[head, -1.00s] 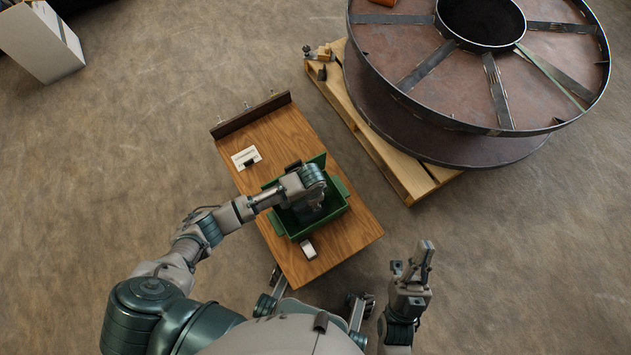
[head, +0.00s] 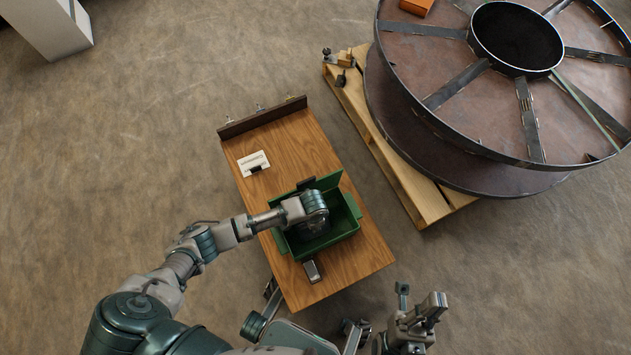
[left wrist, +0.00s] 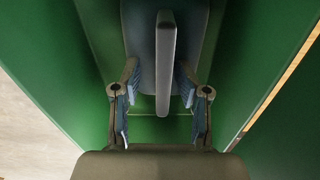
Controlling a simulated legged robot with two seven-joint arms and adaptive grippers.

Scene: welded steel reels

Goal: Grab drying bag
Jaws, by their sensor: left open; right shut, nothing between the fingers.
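A green bin (head: 350,215) stands on the wooden bench. My left arm reaches into it from the left, and its gripper is hidden there in the head view. In the left wrist view my left gripper (left wrist: 160,90) is open between the green walls. A blue-grey item with a raised pale grey strip (left wrist: 165,60) lies between its parted fingers. It may be the drying bag, but I cannot tell for sure, nor whether the fingers touch it. My right gripper (head: 432,308) is shut and empty, off the bench's lower right corner.
The wooden bench top (head: 290,150) has a raised dark back edge, a white card (head: 253,163) and a small grey-and-dark object (head: 312,271) beside the bin. A large steel reel (head: 450,130) sits on a wooden pallet (head: 400,180) at the right. Open floor lies left and lower right.

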